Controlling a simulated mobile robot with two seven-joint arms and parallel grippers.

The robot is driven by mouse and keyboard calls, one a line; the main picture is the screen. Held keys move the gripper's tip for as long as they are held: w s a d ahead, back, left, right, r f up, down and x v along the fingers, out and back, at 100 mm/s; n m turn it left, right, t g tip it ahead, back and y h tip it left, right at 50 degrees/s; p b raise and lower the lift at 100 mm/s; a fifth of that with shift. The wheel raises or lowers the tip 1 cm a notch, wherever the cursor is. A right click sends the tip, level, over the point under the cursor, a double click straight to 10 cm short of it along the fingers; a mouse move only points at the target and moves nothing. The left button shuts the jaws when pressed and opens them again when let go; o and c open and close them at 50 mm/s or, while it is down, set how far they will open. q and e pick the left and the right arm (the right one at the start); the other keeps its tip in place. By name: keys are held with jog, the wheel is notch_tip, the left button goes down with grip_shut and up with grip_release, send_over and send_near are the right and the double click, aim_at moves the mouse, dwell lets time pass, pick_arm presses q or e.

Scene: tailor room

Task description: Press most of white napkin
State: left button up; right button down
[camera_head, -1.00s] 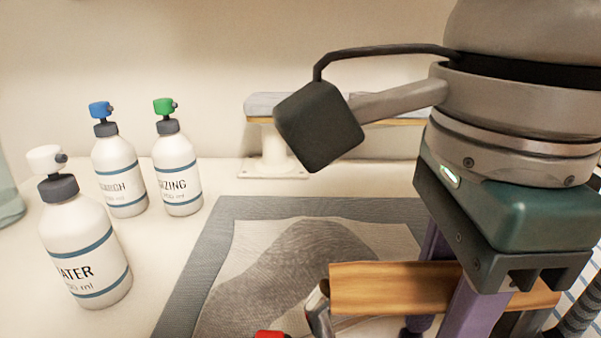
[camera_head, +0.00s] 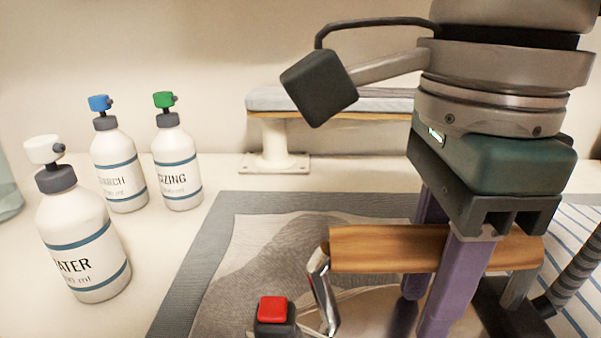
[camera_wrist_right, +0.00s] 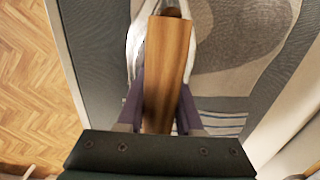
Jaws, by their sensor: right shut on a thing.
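The white napkin (camera_head: 258,228) lies on a grey mat (camera_head: 207,245). A darker grey patch (camera_head: 270,262) covers part of its visible area. My right gripper (camera_head: 428,300) is shut on the wooden handle (camera_head: 365,249) of an iron, with a purple finger on each side. The iron's metal bracket and red button (camera_head: 273,309) show at its left end. The iron is over the napkin and hides part of it; I cannot tell whether its sole touches the cloth. The right wrist view shows the handle (camera_wrist_right: 166,70) between my fingers. My left gripper is out of view.
A white bottle marked WATER (camera_head: 83,245) and two more bottles, one blue-capped (camera_head: 118,170) and one green-capped (camera_head: 177,168), stand left of the mat. A small padded board (camera_head: 272,140) on a stand is behind it. Striped cloth (camera_head: 575,260) lies at the right.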

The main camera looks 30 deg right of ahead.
jog(key=shift+w+d+b, duration=0.3)
jog(key=shift+w+d, duration=0.1)
jog(key=shift+w, duration=0.3)
jog(key=shift+w+d+b, duration=0.3)
jog(key=shift+w+d, duration=0.1)
jog(key=shift+w, duration=0.3)
jog(key=shift+w+d+b, duration=0.35)
jog(key=shift+w+d, duration=0.15)
jog(key=shift+w, duration=0.3)
jog(key=shift+w+d+b, duration=0.35)
jog(key=shift+w+d, duration=0.1)
jog(key=shift+w, duration=0.3)
jog(key=shift+w+d, duration=0.1)
jog(key=shift+w+d, duration=0.1)
jog(key=shift+w, duration=0.05)
